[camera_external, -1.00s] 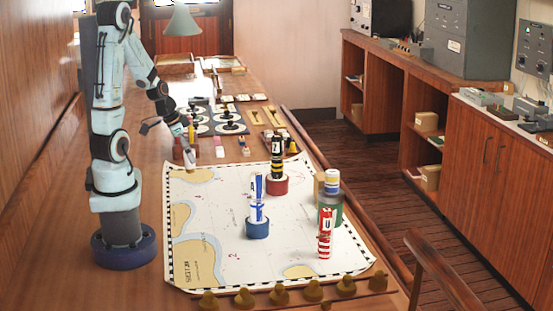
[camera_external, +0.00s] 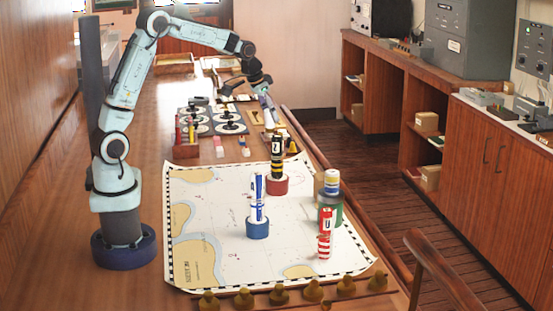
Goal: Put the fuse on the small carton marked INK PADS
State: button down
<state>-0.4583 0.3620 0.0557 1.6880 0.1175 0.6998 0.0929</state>
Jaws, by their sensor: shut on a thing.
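My gripper (camera_external: 263,92) is at the far right part of the table, beyond the chart. It is shut on a small pale, slim thing (camera_external: 266,103), which I take to be the fuse; it is small and partly hidden by the fingers. It appears to hang just above the far right part of the tabletop, near the yellow strips; I cannot tell whether it touches anything. I cannot read INK PADS on any carton. A tan box (camera_external: 319,184), mostly hidden behind the green jar, stands at the chart's right edge.
The chart (camera_external: 210,200) carries a blue-and-white tube (camera_external: 257,200), a black-and-yellow tube (camera_external: 277,155), a green jar (camera_external: 330,208) and a red-and-white tube (camera_external: 325,235). Brass knobs (camera_external: 280,293) line the near edge. A tray of discs (camera_external: 215,124) and a red holder (camera_external: 186,151) lie left of the gripper.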

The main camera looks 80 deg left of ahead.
jog(key=w+d+f+m, duration=0.1)
jog(key=w+d+f, duration=0.15)
jog(key=d, duration=0.25)
jog(key=w+a+f, duration=0.1)
jog(key=w+f, duration=0.1)
jog(key=w, duration=0.2)
jog(key=w+a+f, duration=0.2)
jog(key=w+f, duration=0.1)
jog(key=w, duration=0.1)
jog(key=w+a+f, duration=0.1)
jog(key=w+f, duration=0.2)
jog(key=w, duration=0.1)
jog(key=shift+w+a+f, duration=0.15)
jog(key=shift+w+a, duration=0.15)
jog(key=shift+w, duration=0.05)
jog(key=shift+w+f, duration=0.15)
jog(key=shift+f, duration=0.05)
jog(key=shift+a+f, duration=0.1)
jog(key=shift+f, duration=1.45)
jog(key=shift+f, duration=0.15)
jog(key=c, duration=0.8)
grip_release()
jog(key=shift+o, duration=0.2)
